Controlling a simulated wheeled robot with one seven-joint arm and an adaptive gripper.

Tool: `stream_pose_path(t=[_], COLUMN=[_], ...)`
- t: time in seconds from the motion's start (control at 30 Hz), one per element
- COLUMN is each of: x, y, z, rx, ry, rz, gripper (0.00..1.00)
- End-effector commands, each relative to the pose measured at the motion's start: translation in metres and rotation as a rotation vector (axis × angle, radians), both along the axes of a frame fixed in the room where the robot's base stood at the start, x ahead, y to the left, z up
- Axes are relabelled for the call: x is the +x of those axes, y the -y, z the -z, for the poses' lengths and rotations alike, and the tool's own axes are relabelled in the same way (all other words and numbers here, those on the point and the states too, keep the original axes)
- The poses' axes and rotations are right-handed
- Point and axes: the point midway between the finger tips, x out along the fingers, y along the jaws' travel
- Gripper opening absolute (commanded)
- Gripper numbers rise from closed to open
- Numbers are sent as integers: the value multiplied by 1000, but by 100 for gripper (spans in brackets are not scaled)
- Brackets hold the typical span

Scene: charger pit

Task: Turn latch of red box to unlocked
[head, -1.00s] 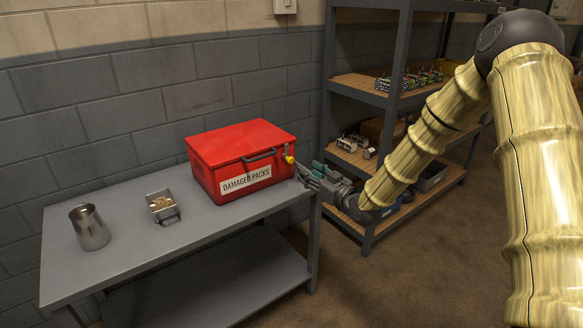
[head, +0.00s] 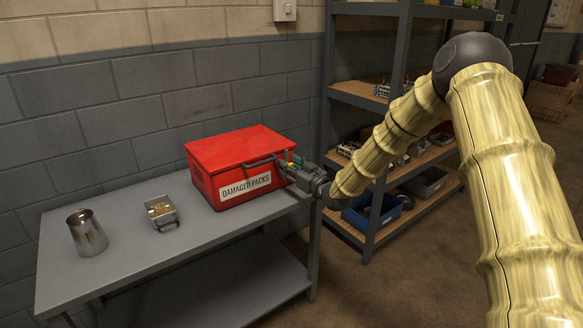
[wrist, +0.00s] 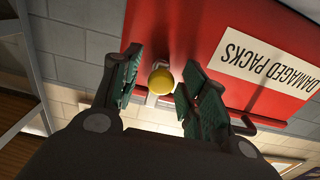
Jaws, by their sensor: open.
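The red box (head: 231,159) with a "DAMAGED PACKS" label sits shut on the grey table. In the wrist view its red front (wrist: 177,30) appears upside down. The latch, with a round yellow knob (wrist: 160,82) on a grey metal piece, is at the right end of the box front. My gripper (wrist: 158,86) is open, with its green-padded fingers on either side of the yellow knob. I cannot tell whether either finger touches it. In the head view my gripper (head: 289,168) is at the box's right front corner and mostly hides the latch.
The grey table (head: 120,256) also holds a metal cup (head: 87,234) and a small metal tray (head: 161,212) to the left. A shelf unit (head: 372,225) with a blue bin (head: 378,211) stands on the right, behind my arm.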

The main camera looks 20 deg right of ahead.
Motion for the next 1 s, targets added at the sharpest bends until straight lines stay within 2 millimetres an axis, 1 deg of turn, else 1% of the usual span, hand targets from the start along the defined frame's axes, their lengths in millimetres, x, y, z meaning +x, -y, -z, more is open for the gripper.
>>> stream_pose_path(t=[0.17,0.2,0.43,0.77,1.0], x=[0,0,0,0,0], y=[0,0,1,2,3], z=[0,0,0,-1,-1], rx=[0,0,0,29,146], ry=[0,0,0,-9,-52], rz=[0,0,1,2,3], gripper=[43,41,0,0,0])
